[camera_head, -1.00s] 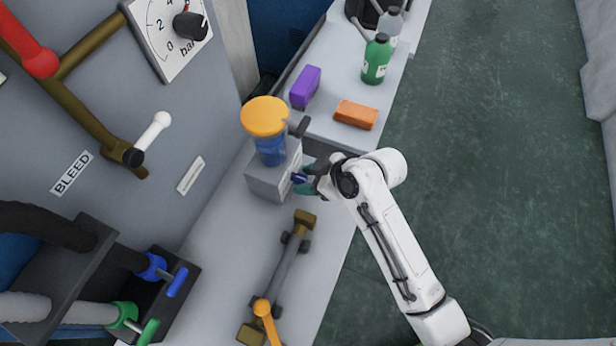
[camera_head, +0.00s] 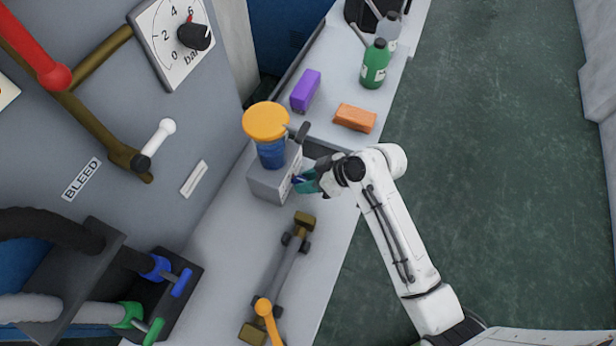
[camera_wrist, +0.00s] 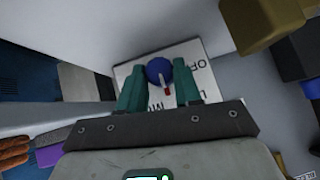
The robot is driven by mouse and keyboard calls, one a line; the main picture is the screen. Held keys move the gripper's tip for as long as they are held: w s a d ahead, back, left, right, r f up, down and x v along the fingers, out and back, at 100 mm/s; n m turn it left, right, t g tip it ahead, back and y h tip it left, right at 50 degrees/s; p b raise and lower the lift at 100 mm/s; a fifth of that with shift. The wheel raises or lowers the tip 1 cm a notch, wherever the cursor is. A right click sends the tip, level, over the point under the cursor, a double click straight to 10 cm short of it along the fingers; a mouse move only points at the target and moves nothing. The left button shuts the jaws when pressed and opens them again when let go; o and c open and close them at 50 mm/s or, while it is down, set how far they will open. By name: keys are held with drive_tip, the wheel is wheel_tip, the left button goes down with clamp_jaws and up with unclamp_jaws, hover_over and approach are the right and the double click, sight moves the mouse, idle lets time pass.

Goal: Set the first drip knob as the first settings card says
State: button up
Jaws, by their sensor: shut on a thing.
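The drip knob (camera_wrist: 157,68) is round and blue with a small red and white pointer, in the wrist view. It sits on a white plate (camera_wrist: 203,82) with dark lettering, partly hidden; "OF", "L" and "MO" can be made out. My gripper (camera_wrist: 160,82) has teal fingers on both sides of the knob and is shut on it. In the head view my gripper (camera_head: 306,182) is at the right face of a grey box (camera_head: 268,187), which carries a blue cup (camera_head: 271,154) with an orange lid (camera_head: 266,121). I cannot make out a settings card.
A brass-ended pipe fitting with an orange handle (camera_head: 265,308) lies on the bench in front of the box. A purple block (camera_head: 306,91), an orange block (camera_head: 355,117) and a green bottle (camera_head: 375,66) stand behind. A panel with a gauge (camera_head: 180,40) and levers is at left. The floor at right is clear.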

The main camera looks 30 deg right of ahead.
drive_tip(key=shift+w+d+r+m+g+y+p, duration=0.15)
drive_tip(key=shift+d+m+g+y+p, duration=0.1)
drive_tip(key=shift+m+g+y+p, duration=0.45)
drive_tip(key=shift+f+m+g+y, duration=0.25)
drive_tip(key=shift+m+g+y, duration=0.2)
drive_tip(key=shift+y, duration=0.75)
drive_tip(key=shift+d, duration=0.1)
drive_tip(key=o, duration=1)
drive_tip(key=shift+o, duration=0.2)
drive_tip(key=v, duration=1)
drive_tip(key=shift+d, duration=0.35)
